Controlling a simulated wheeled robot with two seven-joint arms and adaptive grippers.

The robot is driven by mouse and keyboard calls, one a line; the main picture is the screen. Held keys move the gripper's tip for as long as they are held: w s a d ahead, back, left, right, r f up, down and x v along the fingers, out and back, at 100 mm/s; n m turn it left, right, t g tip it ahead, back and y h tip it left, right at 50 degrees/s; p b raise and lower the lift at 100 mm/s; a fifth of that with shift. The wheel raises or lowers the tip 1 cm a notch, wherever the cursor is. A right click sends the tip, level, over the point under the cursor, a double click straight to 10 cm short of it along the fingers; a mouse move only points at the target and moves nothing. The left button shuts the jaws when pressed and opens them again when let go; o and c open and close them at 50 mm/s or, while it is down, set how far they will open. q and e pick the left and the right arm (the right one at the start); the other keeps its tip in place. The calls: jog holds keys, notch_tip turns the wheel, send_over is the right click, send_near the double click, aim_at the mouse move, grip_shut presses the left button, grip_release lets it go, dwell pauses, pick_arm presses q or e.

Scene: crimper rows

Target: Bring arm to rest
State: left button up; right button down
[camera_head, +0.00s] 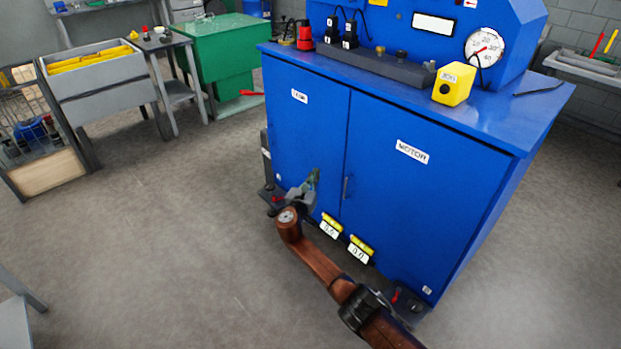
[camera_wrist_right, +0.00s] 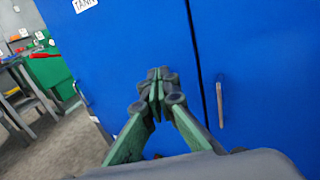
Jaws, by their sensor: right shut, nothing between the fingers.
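My right arm (camera_head: 325,268) reaches in from the bottom right in the head view. Its gripper (camera_head: 314,180) is in front of the lower left door of the blue cabinet (camera_head: 420,200). In the right wrist view the gripper (camera_wrist_right: 157,85) has its green fingers closed together at the tips, with nothing between them. The blue doors fill the background behind it, with the door handle (camera_wrist_right: 220,104) to the right of the fingers. I cannot tell whether the fingertips touch the door. My left gripper is not in view.
A yellow box (camera_head: 453,84) and a gauge (camera_head: 484,46) are on the cabinet top. Two yellow-topped labelled items (camera_head: 331,226) (camera_head: 360,248) show low by the doors. A green bench (camera_head: 228,45) and grey bin (camera_head: 98,80) stand at the back left.

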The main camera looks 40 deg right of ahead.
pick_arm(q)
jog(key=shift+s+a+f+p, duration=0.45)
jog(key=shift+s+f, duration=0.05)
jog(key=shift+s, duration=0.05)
pick_arm(e)
jog(key=shift+s+a, duration=0.1)
jog(key=shift+a, duration=1.9)
